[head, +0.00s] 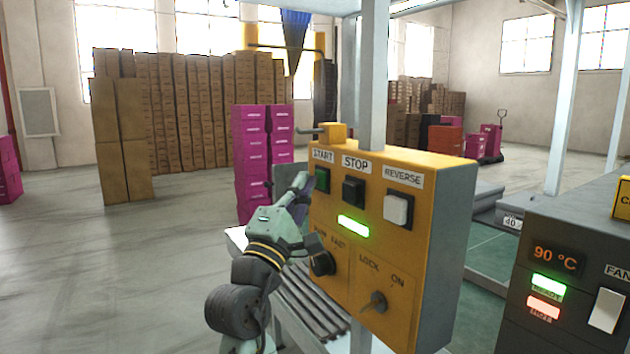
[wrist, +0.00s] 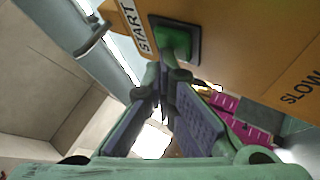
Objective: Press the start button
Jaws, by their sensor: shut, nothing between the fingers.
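The start button (head: 322,180) is a green square button in a dark frame, under a START label, at the upper left of a yellow control box (head: 340,270). In the wrist view the green button (wrist: 174,42) shows just beyond my fingertips. My gripper (head: 302,184) is shut and empty, with its fingertips close to the button's left side in the head view. In the wrist view my gripper (wrist: 166,72) points at the lower edge of the button's frame. I cannot tell whether the fingertips touch it.
Beside it on the box are a black stop button (head: 353,192), a white reverse button (head: 397,209), a lit green lamp (head: 353,226), a black knob (head: 322,263) and a lock switch (head: 376,302). A dark panel (head: 560,305) reading 90 °C stands at right.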

